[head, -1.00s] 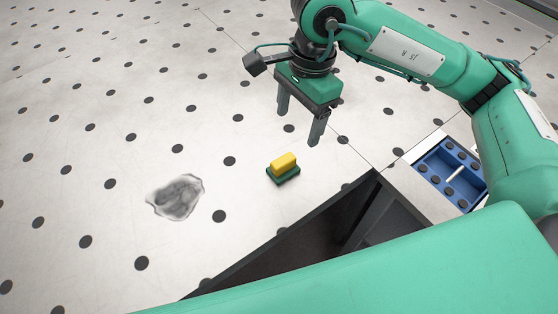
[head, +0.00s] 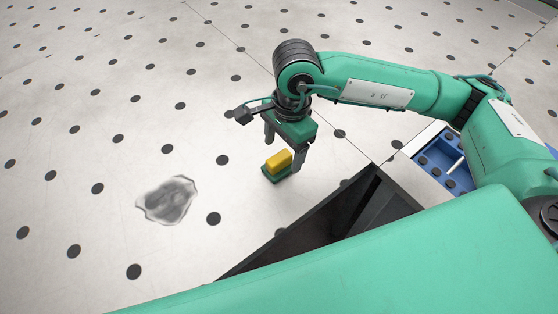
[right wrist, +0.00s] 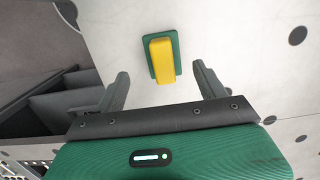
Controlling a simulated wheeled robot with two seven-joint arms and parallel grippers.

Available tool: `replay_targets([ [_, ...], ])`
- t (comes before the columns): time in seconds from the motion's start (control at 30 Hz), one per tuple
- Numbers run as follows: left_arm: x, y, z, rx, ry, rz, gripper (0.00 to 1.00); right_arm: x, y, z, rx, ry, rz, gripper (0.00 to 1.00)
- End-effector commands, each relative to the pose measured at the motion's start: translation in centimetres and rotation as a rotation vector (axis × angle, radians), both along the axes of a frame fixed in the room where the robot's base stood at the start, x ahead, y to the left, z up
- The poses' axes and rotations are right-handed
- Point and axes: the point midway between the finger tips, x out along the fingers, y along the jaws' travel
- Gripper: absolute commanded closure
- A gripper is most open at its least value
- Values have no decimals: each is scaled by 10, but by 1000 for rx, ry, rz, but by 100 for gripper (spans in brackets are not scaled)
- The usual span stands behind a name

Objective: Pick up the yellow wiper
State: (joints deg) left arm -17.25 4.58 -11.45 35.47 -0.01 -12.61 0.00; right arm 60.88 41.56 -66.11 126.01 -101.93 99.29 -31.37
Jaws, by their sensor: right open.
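The yellow wiper (head: 278,160) has a yellow block on top of a green base and lies on the white dotted surface. It also shows in the right wrist view (right wrist: 161,60), near the top middle. My right gripper (head: 284,155) is open and points down just above and beside the wiper. In the right wrist view its two fingers (right wrist: 160,85) stand to the left and right of the wiper's near end, apart from it. The gripper partly overlaps the wiper's surroundings in the head view. My left gripper is not in view.
A grey smudge (head: 167,200) is on the white surface (head: 110,170) left of the wiper. A dark open-topped box (head: 330,222) stands close to the right and front. A blue tray (head: 445,165) with dark round pieces is farther right.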

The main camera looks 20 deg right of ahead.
Motion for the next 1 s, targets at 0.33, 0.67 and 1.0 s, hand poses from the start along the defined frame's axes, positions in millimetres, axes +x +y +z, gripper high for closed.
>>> replay_targets([
  [0.33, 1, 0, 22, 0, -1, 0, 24, 2, 8, -43, -1, 2, -1, 27],
  [0.67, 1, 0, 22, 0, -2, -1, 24, 2, 9, -48, 1, 0, 0, 37],
  [1.0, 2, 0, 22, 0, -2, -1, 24, 2, 9, -47, 1, 0, 0, 76],
])
